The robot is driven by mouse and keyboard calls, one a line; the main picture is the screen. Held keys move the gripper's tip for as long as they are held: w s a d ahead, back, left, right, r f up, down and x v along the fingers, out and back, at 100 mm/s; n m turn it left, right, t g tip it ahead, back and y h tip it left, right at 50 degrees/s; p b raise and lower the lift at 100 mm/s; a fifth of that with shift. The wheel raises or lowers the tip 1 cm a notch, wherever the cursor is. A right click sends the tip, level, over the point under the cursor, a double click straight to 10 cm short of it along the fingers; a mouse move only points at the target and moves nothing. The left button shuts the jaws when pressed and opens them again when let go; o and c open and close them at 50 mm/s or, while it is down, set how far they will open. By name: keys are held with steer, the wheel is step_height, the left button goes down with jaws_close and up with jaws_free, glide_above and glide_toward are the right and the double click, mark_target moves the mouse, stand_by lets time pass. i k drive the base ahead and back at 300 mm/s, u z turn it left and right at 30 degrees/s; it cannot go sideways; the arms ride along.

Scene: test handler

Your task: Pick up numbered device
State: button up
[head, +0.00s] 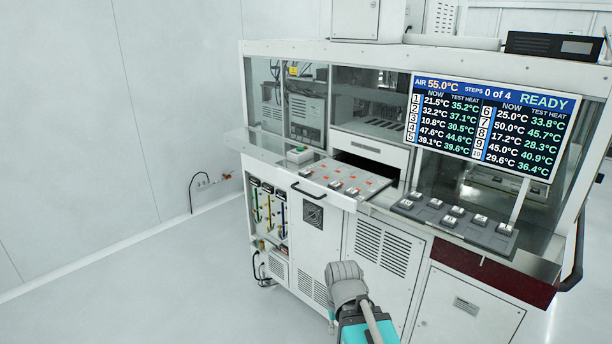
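Several small devices with white tops sit on a dark grey tray (428,213) on the right part of the machine's front ledge; one is a device (457,211) near the tray's middle. A pulled-out drawer (372,181) with orange marks holds a few more small pale devices (352,191) along its front. Any numbers on the devices are too small to read. A grey and teal part of my own arm shows at the bottom middle, in front of the cabinet. I cannot make out my gripper's fingers, and no device is seen held.
A screen (495,120) reads AIR 55.0°C, STEPS 0 of 4 and READY, with numbered rows of temperatures. The drawer's dark handle (308,189) sticks out at its front left. The floor at left is clear.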

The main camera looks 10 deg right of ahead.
mark_target(304, 173)
steer(key=i, duration=1)
